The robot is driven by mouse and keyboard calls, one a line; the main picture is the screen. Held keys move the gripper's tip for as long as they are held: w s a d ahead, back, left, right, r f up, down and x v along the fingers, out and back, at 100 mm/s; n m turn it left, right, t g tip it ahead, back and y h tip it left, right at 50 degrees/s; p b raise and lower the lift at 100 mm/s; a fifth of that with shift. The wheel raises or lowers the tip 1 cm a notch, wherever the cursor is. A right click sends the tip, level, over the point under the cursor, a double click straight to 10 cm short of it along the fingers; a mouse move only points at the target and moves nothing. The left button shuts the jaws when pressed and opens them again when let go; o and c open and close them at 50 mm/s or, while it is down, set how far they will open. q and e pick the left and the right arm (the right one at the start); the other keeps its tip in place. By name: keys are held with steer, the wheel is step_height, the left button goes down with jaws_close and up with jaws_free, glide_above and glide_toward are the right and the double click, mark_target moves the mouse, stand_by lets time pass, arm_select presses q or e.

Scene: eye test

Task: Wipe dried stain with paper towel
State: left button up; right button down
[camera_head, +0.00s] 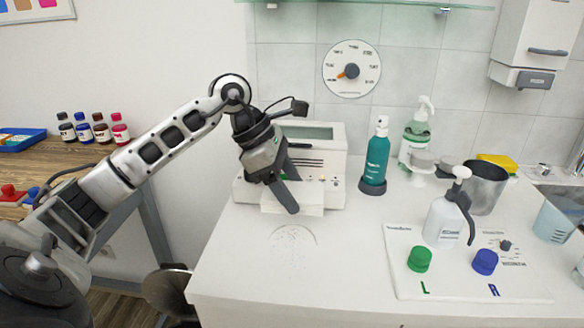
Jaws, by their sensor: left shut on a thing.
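A dried stain (293,240), a faint round patch of small specks, lies on the white counter (235,270) near its left part. My left gripper (289,192) is just behind the stain, pointing down, in front of a white device. It is shut on a white folded piece that looks like the paper towel (311,203). The towel is pale against the pale device, so its edges are hard to make out. It appears behind the stain, not over it; whether it touches the counter I cannot tell. My right gripper is not in view.
The white device (318,158) stands behind my left gripper. A teal bottle (377,160), a pump bottle (416,137) and a dark cup (487,187) stand along the back. A white board (400,286) at right holds a spray bottle (443,222), green cap (419,260) and blue cap (485,262).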

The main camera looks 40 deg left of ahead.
arm_select(q)
step_height(320, 180, up, 2)
steer(key=shift+r+p, duration=0.1)
steer(key=shift+p, duration=0.35)
